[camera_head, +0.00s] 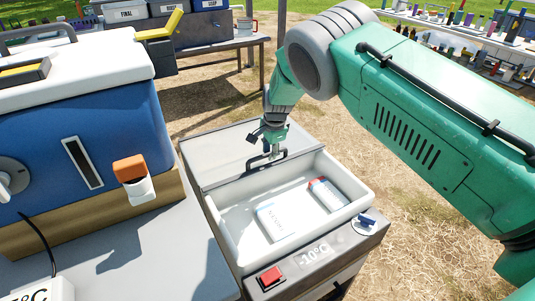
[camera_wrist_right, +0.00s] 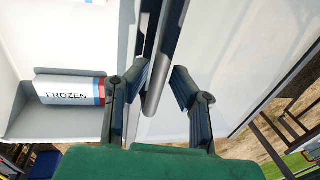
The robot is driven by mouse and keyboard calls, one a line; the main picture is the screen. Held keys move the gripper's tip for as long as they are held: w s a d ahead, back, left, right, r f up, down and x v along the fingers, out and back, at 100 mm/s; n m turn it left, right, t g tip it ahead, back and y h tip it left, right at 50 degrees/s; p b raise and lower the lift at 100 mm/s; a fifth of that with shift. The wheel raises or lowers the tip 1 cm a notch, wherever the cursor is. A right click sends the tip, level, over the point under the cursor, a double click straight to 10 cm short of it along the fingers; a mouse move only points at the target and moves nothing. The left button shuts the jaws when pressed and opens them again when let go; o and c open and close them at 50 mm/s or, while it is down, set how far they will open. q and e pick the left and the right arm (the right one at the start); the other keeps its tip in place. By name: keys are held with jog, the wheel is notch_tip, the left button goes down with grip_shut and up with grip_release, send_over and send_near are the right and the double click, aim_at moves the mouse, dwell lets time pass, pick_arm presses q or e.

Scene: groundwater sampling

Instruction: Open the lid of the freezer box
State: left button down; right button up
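The freezer box (camera_head: 340,242) stands at the centre of the head view, with "-10°C" on its front. Its white basin is uncovered and holds white packs (camera_head: 276,219); one marked FROZEN (camera_wrist_right: 70,91) shows in the wrist view. The grey lid (camera_head: 215,150) lies at the far end of the box, clear of the basin. Its dark handle (camera_head: 270,166) is on the edge nearest the basin. My right gripper (camera_head: 270,148) is at this handle. In the wrist view its fingers (camera_wrist_right: 160,76) are apart, with the dark handle bar (camera_wrist_right: 157,88) between them. My left gripper is out of view.
A blue cooler box (camera_head: 110,125) with an orange-and-white spout stands close on the left. A red switch (camera_head: 270,277) and a blue knob (camera_head: 367,218) sit on the freezer's front. Tables with containers (camera_head: 205,18) and bottles (camera_head: 470,35) stand behind.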

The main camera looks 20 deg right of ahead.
jog(key=shift+o, duration=0.3)
jog(key=shift+d, duration=0.1)
notch_tip(320, 180, up, 12)
jog(key=s, duration=0.2)
jog(key=shift+s+d+f, duration=0.15)
jog(key=shift+s+f, duration=0.05)
jog(key=shift+f, duration=0.05)
dwell(0.4)
